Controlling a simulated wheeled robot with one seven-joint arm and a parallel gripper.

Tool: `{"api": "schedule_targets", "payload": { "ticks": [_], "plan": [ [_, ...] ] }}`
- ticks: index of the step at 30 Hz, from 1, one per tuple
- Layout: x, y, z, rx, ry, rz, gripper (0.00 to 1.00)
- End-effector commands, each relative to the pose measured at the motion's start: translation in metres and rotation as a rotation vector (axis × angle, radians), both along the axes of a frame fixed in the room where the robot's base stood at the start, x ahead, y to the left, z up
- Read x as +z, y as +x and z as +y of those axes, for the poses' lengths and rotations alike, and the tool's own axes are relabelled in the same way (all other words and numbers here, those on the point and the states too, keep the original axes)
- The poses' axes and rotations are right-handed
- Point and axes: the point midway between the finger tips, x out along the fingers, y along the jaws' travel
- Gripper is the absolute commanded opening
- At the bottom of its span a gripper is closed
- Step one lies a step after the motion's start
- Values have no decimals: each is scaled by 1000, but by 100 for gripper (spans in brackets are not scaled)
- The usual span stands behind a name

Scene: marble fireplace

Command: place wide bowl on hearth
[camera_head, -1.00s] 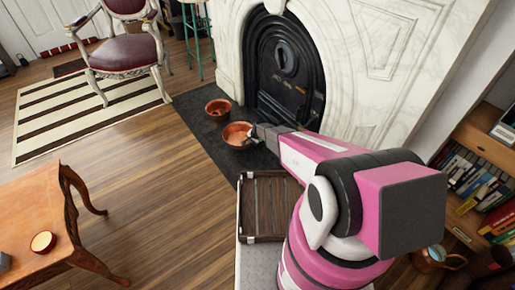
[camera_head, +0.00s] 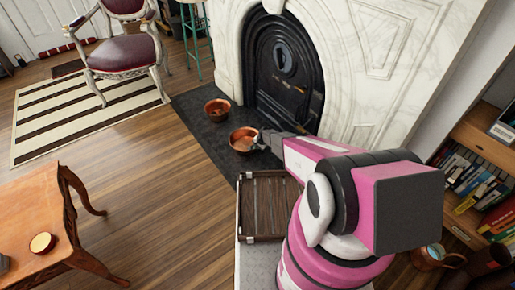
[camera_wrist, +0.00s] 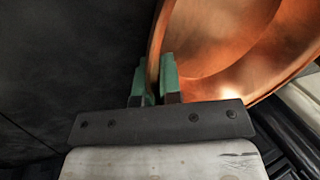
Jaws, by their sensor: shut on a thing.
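The wide copper bowl (camera_head: 240,146) is over the dark hearth slab (camera_head: 205,137) in the head view, near the slab's front edge. My gripper (camera_head: 257,143) is at the bowl's right side. In the wrist view, the green fingertips of my gripper (camera_wrist: 155,82) are shut on the rim of the bowl (camera_wrist: 220,50), one finger on each side of its wall. The bowl looks about level in the head view. I cannot tell whether its base touches the slab.
A smaller copper bowl (camera_head: 217,108) stands on the slab beyond the wide bowl. The black fireplace door (camera_head: 283,75) and marble surround (camera_head: 375,75) rise behind. A wooden tray (camera_head: 268,205) lies nearer me. The wooden table (camera_head: 40,215) is at left, with open floor between.

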Motion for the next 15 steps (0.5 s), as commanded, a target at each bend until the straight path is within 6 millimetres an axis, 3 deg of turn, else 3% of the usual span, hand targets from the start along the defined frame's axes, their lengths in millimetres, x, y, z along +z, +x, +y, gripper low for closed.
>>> {"api": "schedule_targets", "payload": {
  "ticks": [6, 9, 15],
  "plan": [
    [-4, 0, 0, -1, 1, 0, 0],
    [-4, 0, 0, 0, 0, 0, 31],
    [-4, 0, 0, 0, 0, 0, 31]
  ]
}}
